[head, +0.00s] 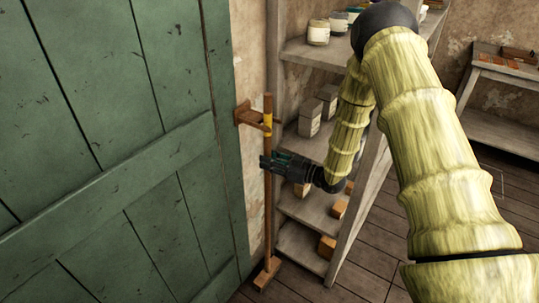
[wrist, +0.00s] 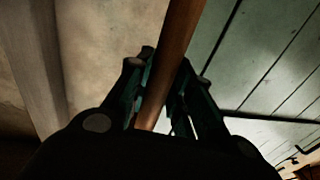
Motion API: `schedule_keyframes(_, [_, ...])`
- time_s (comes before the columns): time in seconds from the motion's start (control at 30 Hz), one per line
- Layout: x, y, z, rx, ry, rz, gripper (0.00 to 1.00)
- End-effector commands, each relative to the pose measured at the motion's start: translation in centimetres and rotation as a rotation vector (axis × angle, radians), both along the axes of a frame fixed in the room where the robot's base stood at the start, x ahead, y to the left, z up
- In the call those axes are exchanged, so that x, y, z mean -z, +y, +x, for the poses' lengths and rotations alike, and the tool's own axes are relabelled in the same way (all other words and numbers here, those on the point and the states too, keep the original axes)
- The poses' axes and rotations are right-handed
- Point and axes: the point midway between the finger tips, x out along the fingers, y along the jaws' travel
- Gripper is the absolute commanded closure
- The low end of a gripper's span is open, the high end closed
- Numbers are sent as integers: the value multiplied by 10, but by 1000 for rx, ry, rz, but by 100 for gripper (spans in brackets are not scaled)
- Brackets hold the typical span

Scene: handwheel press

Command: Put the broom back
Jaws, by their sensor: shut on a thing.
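The broom (head: 268,205) is a brown wooden pole with a yellow band near its top and a small wooden foot (head: 267,272) low by the floor. It stands nearly upright beside the green door. A wooden wall bracket (head: 246,114) is at the height of the yellow band, and the pole overlaps its prongs. I cannot tell whether the pole is seated between them. My gripper (head: 264,162) is shut on the pole below the bracket. In the wrist view the pole (wrist: 172,55) runs between the two fingers (wrist: 168,78).
The green plank door (head: 100,130) fills the left. A grey shelf unit (head: 350,215) with jars, boxes and wooden blocks stands close to the right of the broom, under my arm. A bench (head: 500,70) is at the far right. Plank floor (head: 365,270) shows at the bottom.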

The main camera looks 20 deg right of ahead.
Motion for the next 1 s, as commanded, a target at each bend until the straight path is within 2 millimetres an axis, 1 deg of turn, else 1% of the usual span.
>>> schedule_keyframes(0.47, [5,0,1,0,-5,2,100])
schedule_keyframes(0.5, [5,0,0,0,-1,0,71])
schedule_keyframes(0.57, [5,0,0,0,-1,0,60])
schedule_keyframes(0.6, [5,0,0,0,-1,0,57])
schedule_keyframes(0.87, [5,0,0,0,-1,0,57])
schedule_keyframes(0.97, [2,0,0,0,-2,1,57])
schedule_keyframes(1.0, [5,-3,-2,0,-1,1,57])
